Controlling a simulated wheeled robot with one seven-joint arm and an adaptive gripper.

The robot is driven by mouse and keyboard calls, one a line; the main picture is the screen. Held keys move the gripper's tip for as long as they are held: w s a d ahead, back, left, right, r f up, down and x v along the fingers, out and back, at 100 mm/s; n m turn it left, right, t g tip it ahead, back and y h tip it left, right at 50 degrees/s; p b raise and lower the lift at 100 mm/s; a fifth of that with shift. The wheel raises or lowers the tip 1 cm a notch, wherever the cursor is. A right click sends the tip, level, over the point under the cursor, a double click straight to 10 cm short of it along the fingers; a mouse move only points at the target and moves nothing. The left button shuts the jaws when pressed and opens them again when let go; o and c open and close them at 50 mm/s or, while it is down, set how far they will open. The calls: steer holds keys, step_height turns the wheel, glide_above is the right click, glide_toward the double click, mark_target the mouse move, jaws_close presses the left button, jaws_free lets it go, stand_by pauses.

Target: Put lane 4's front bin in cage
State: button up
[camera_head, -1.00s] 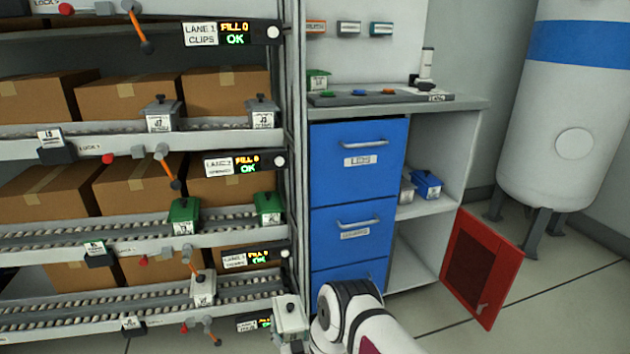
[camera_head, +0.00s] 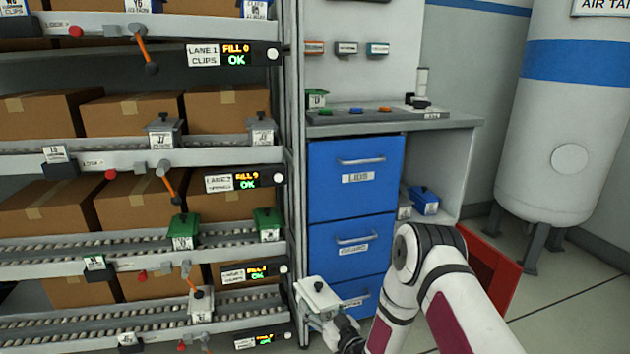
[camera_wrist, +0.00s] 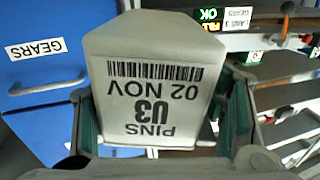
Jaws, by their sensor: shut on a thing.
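My gripper (camera_wrist: 160,115) is shut on a pale grey bin (camera_wrist: 155,85), with a finger on each side. Its label reads PINS, U3, 02 NOV and shows upside down in the wrist view. In the head view the held bin (camera_head: 319,297) is right of the rack's lower right corner, in front of the blue drawers. Lane 4 is the lowest lane (camera_head: 90,332) in view, and another pale bin (camera_head: 201,303) stands on it. A red framed panel (camera_head: 507,275), perhaps part of the cage, is at the lower right, partly hidden by my arm.
The rack post (camera_head: 297,170) stands left of the held bin. Blue drawers (camera_head: 350,185) stand close behind it. Green bins (camera_head: 184,230) and grey bins (camera_head: 164,132) sit on higher lanes. A white tank (camera_head: 575,120) stands at the right, with open floor (camera_head: 570,300) before it.

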steer(key=s+d+r+n+g+y, duration=0.35)
steer(key=s+d+r, duration=0.45)
steer(key=d+r, duration=0.55)
steer(key=s+d+r+n+g+y, duration=0.1)
steer(key=s+d+r, duration=0.1)
steer(key=s+r, duration=0.35)
steer(key=s+d+r+g+y, duration=0.1)
steer(key=s+d+r, duration=0.2)
steer(key=s, duration=0.6)
steer(key=w+a+r+m+t+h+p, duration=0.1)
steer(key=w+r+m+t+h+p, duration=0.2)
steer(key=r+p, duration=0.55)
steer(key=w+a+r+m+t+h+p, duration=0.1)
steer(key=w+r+m+t+h+p, duration=0.15)
steer(key=w+r+p, duration=0.55)
steer(key=s+d+r+m+t+h+p, duration=0.1)
steer(key=s+r+m+h+p, duration=0.4)
steer(key=p, duration=1.2)
steer(key=shift+s+d+r+t+h+p, duration=0.25)
steer(key=shift+s+r+t+h, duration=0.4)
steer(key=shift+r+h, duration=1.7)
steer(key=shift+w+a+r+y, duration=0.1)
steer(key=shift+a+r+y, duration=0.05)
steer(key=shift+r+y, duration=0.2)
